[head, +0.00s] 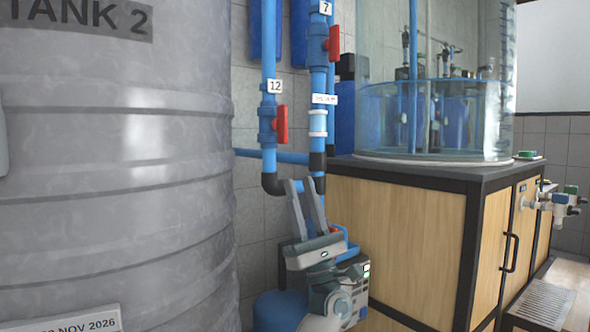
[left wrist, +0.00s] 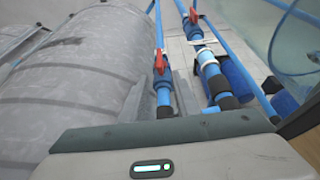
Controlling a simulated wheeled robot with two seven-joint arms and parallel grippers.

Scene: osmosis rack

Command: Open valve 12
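Valve 12 is a blue valve body on a vertical blue pipe, with a white "12" label (head: 275,86) above it. Its red handle (head: 282,124) sticks out on the right side of the pipe; the same red handle shows in the left wrist view (left wrist: 160,62). My left gripper (head: 302,183) is below the handle, pointing up, with its two fingers apart and nothing between them. In the left wrist view the fingers (left wrist: 158,90) stand on either side of the pipe's lower part in the picture. The gripper is apart from the handle. My right gripper is out of view.
A second red handle (head: 333,44) sits higher on the neighbouring pipe, under a "7" label. The large grey tank 2 (head: 120,170) stands close on the left. A wooden cabinet (head: 395,235) with a clear water tank (head: 435,115) stands on the right.

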